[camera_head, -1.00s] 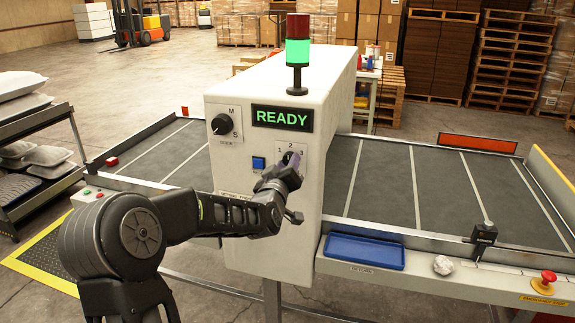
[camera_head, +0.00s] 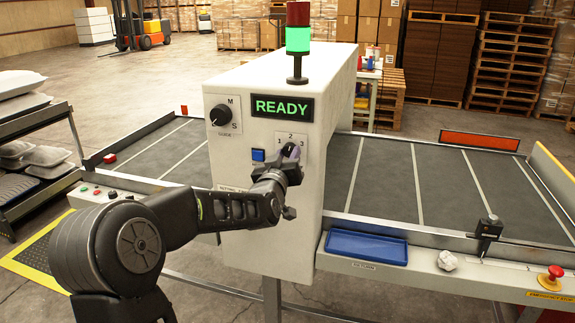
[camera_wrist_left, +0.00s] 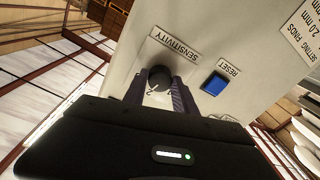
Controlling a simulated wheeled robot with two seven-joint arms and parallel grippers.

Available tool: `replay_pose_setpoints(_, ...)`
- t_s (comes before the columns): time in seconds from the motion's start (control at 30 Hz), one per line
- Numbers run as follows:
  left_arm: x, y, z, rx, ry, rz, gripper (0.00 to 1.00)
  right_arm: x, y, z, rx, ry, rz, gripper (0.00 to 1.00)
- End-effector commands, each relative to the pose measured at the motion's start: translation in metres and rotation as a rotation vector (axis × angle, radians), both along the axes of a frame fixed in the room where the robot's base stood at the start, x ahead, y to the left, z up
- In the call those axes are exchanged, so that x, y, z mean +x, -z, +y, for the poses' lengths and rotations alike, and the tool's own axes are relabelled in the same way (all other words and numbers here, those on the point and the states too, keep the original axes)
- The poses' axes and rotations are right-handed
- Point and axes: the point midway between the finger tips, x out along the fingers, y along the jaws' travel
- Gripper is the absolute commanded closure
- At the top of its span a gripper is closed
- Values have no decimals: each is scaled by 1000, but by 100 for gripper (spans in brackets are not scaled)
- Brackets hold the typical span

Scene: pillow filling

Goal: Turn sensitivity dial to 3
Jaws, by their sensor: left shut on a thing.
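The sensitivity dial (camera_wrist_left: 159,77) is a dark round knob on the white front panel of the machine (camera_head: 262,255). The wrist view shows it between the fingers of my left gripper (camera_wrist_left: 159,92), which is shut on it. In the head view my left gripper (camera_head: 289,153) reaches the panel and covers most of the dial, with the number scale (camera_head: 292,137) partly visible around it. Which number the dial points to cannot be told. My right gripper is not in view.
A blue reset button (camera_head: 258,155) sits just left of the dial. Above are a larger black knob (camera_head: 220,115) and a green READY display (camera_head: 282,108). A blue tray (camera_head: 367,247) and a red emergency button (camera_head: 556,271) are on the right ledge.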

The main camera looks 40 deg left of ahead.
Motion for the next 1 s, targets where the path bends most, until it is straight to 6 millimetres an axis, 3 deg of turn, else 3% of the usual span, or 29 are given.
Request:
replay_pose_setpoints(0.1, 0, 6, -1, 98, 1, 32, 100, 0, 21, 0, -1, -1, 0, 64)
replay_pose_setpoints(0.4, 0, 5, 0, 368, 2, 128, 100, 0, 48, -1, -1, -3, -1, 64)
replay_pose_setpoints(0.7, 0, 4, 1, 597, 0, 209, 100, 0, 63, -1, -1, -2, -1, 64)
replay_pose_setpoints(1.0, -1, 2, 2, 712, 0, 250, 100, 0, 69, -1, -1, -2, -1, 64)
